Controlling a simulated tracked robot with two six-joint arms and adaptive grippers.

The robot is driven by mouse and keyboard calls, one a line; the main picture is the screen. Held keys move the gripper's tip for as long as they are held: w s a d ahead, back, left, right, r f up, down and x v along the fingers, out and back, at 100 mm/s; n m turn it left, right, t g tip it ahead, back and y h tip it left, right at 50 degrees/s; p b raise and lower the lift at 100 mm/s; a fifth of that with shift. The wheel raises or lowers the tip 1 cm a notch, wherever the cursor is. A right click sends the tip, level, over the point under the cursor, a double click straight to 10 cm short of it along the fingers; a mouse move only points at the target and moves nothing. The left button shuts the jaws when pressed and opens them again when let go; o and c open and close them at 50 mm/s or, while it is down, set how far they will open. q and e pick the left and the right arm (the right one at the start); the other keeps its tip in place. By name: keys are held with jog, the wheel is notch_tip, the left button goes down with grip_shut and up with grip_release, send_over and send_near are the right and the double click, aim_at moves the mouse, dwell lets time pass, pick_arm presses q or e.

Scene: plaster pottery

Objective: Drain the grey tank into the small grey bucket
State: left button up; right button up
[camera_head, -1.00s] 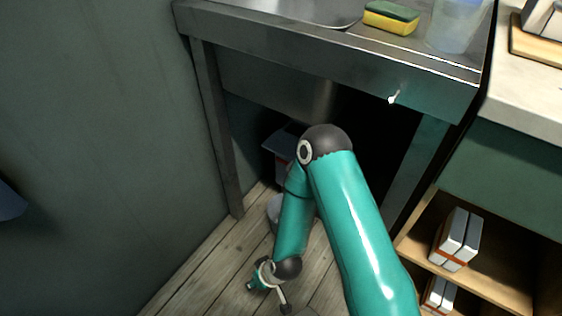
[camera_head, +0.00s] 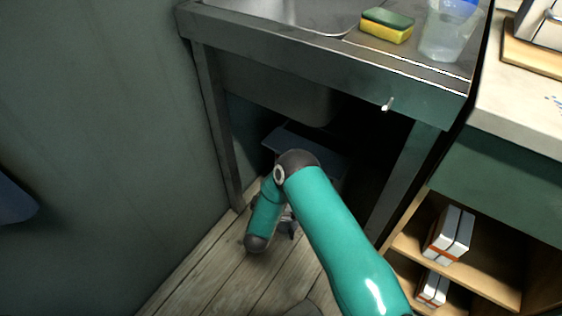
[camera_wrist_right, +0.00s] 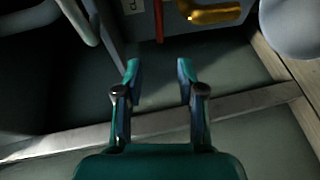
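In the head view, the grey tank (camera_head: 300,142) stands in the shadow under the sink, partly hidden by my right arm. In the right wrist view, a grey panel with part of a label (camera_wrist_right: 134,6), likely the tank, shows at the top. A brass-yellow tap-like part (camera_wrist_right: 212,13) and a red strip (camera_wrist_right: 158,20) are beside it. A rounded pale grey thing (camera_wrist_right: 290,28) at the top right may be the small bucket; only part shows. My right gripper (camera_wrist_right: 158,68) is open and empty, pointing towards the tap and red strip, apart from both. My left gripper is out of view.
The metal sink bench (camera_head: 330,66) with its legs overhangs my right arm. A sponge (camera_head: 386,26) and a clear cup (camera_head: 448,32) stand on it. Shelves (camera_head: 470,262) with boxes are at the right, a wall at the left. The wooden floor (camera_head: 215,272) in front is clear.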

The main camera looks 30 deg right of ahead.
jog(key=b+x, duration=0.4)
jog(key=x, duration=0.8)
jog(key=shift+w+d+f, duration=0.15)
jog(key=shift+w+d, duration=0.05)
jog(key=shift+w, duration=0.05)
grip_shut()
